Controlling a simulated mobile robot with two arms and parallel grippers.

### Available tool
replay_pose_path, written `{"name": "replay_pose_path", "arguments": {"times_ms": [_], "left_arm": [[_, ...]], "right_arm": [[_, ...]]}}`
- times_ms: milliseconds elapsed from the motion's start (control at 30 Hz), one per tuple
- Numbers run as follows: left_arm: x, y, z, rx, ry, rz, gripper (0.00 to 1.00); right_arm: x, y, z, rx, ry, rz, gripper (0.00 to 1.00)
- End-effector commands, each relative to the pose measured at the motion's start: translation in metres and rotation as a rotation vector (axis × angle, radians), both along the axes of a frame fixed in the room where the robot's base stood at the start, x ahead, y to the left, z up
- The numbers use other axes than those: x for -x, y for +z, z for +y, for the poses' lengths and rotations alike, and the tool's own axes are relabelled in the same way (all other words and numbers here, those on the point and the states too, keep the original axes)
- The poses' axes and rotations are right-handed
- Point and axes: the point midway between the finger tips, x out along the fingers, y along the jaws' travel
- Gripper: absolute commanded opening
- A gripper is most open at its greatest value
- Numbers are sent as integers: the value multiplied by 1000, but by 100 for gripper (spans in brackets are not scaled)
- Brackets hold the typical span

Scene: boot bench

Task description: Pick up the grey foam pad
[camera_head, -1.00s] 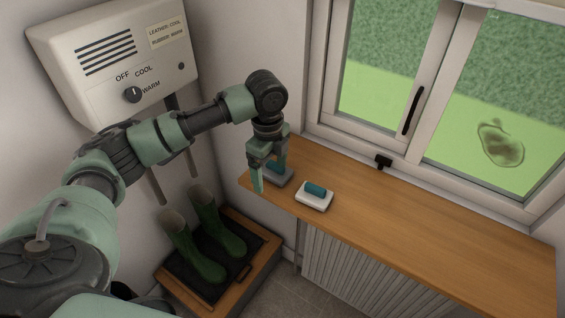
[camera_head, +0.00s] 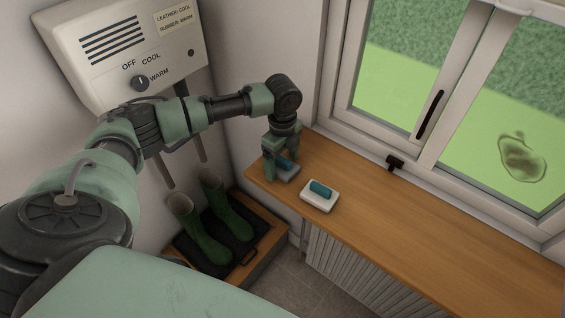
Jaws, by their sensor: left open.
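The grey foam pad (camera_head: 290,174), with a teal grip on top, lies on the wooden sill near its left end. My left gripper (camera_head: 280,168) is over it, pointing down, with its fingers open on either side of the teal grip. The near finger hides part of the pad. I cannot tell whether the fingers touch it. A white pad (camera_head: 315,202) with a similar teal grip lies on the sill to the right, apart from the gripper. My right gripper is not in view.
The window (camera_head: 440,100) with its dark handle stands behind the sill (camera_head: 420,240). A wall dryer box (camera_head: 110,50) with a dial hangs at upper left. Green boots (camera_head: 208,243) stand on a dark tray below. The sill's right part is clear.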

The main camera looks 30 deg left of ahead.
Motion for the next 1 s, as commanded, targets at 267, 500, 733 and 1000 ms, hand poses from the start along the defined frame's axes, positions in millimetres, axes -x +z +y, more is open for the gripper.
{"name": "replay_pose_path", "arguments": {"times_ms": [267, 500, 733, 1000], "left_arm": [[0, -1, 0, 0, 0, 0, 68], [0, -1, 0, 0, 0, -1, 19], [0, 0, 0, 0, 0, -1, 19], [-1, 27, 0, 0, 0, -5, 19]], "right_arm": [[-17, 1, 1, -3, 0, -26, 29], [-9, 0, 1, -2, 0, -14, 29], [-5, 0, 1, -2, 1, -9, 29], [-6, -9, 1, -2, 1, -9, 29]]}}
